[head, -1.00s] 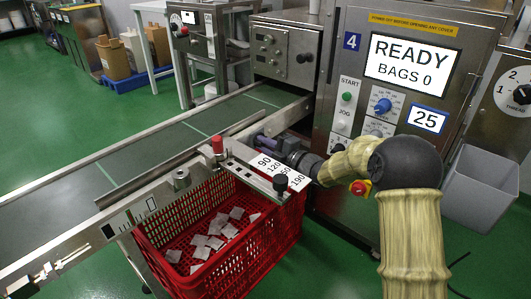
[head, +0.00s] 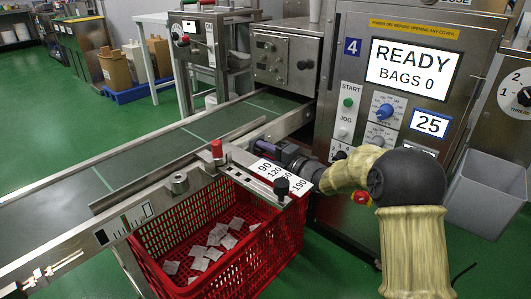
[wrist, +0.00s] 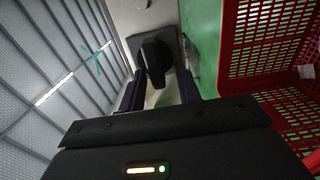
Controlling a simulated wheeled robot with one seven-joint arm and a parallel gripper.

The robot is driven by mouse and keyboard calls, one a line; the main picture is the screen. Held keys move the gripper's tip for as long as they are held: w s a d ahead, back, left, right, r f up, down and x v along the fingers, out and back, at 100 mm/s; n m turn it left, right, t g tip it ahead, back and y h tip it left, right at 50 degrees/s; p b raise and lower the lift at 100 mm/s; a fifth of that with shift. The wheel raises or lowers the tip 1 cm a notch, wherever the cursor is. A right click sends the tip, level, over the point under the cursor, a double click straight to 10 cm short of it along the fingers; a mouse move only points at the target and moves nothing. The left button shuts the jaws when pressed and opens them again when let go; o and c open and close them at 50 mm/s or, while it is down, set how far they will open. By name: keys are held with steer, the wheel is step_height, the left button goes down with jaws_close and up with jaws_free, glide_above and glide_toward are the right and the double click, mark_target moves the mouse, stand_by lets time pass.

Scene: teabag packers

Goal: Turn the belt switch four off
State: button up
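A black knob switch (wrist: 155,60) on a grey square plate shows in the wrist view, straight ahead between my fingers. The knob's grip points down toward me in that view. My gripper (wrist: 160,92) is open, with a dark finger on either side of the knob's lower end. I cannot tell whether the fingers touch it. In the head view my gripper (head: 268,150) is beside the near rail of the conveyor, low by the machine's front. The switch is not discernible there. The machine carries a blue plate with the number 4 (head: 352,47).
The conveyor belt (head: 150,150) runs along the left of my gripper. A red crate (head: 270,255) with several teabags stands below, and also shows in the wrist view (wrist: 285,95). The machine's panel (head: 345,150) rises close behind. A grey bin (head: 485,205) stands right.

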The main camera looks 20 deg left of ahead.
steer(key=shift+r, duration=0.1)
steer(key=shift+s+d, duration=0.1)
steer(key=shift+d, duration=0.2)
steer(key=p+v, duration=0.5)
steer(key=v, duration=1.1)
steer(key=shift+s+d, duration=0.2)
steer(key=shift+d, duration=0.15)
